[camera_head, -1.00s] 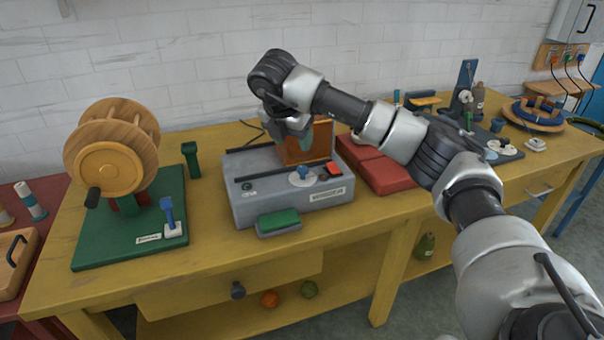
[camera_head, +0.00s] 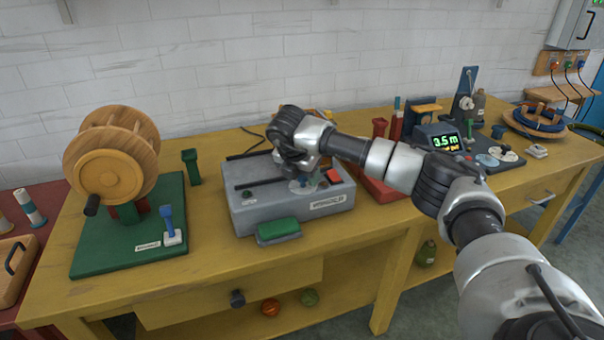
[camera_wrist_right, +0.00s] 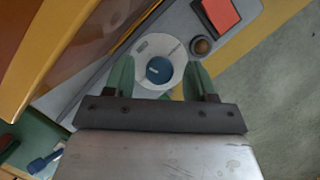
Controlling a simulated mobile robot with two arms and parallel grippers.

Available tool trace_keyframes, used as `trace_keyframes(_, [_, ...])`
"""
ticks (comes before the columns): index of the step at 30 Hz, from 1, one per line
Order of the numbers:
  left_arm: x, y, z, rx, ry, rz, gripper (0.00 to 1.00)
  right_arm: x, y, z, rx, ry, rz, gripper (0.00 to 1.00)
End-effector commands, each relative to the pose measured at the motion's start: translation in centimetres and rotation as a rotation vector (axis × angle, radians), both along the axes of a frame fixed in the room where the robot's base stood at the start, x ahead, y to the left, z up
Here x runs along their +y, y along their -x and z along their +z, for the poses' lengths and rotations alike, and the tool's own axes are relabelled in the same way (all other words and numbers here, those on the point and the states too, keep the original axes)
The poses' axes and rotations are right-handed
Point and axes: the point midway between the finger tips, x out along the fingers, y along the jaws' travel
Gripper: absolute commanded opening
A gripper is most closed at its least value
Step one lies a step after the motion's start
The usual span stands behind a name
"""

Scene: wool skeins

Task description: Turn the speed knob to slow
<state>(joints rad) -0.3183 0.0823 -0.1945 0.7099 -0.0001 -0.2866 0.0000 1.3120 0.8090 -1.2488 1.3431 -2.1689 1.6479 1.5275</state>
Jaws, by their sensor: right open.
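The speed knob (camera_wrist_right: 159,70) is a round blue knob on a white dial (camera_wrist_right: 148,48) in the right wrist view. It sits on top of the grey machine (camera_head: 262,212). In the head view the dial (camera_head: 302,187) is largely hidden by my gripper. My right gripper (camera_wrist_right: 160,77) is open, with its green fingers on either side of the dial and the blue knob between them, apart from the knob as far as I can see. In the head view the right gripper (camera_head: 302,178) points down over the machine's front. My left gripper is not in view.
A red button (camera_wrist_right: 221,12) and a small brown round part (camera_wrist_right: 201,46) lie beside the dial. A brown wooden panel (camera_wrist_right: 50,40) rises close by on the left. A wooden winder (camera_head: 110,160) stands left, and a display reading 3.5 m (camera_head: 437,137) right.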

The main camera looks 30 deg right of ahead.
Motion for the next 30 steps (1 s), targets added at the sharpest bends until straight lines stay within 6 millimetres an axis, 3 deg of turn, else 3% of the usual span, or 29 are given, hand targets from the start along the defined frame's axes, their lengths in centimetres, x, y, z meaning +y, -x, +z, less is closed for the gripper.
trace_keyframes(2, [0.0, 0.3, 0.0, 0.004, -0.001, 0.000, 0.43, 0.0, 0.0, 0.0, 0.000, 0.000, 0.000, 0.54])
trace_keyframes(11, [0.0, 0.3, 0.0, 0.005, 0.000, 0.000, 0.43, 0.0, 0.0, 0.0, 0.000, 0.000, 0.000, 0.08])
trace_keyframes(22, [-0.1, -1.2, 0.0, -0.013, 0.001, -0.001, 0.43, -0.1, 0.0, 0.0, -0.001, -0.002, 0.061, 0.07])
trace_keyframes(30, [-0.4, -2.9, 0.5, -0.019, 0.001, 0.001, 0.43, -0.1, 0.1, 0.0, -0.003, -0.002, 0.251, 0.07])
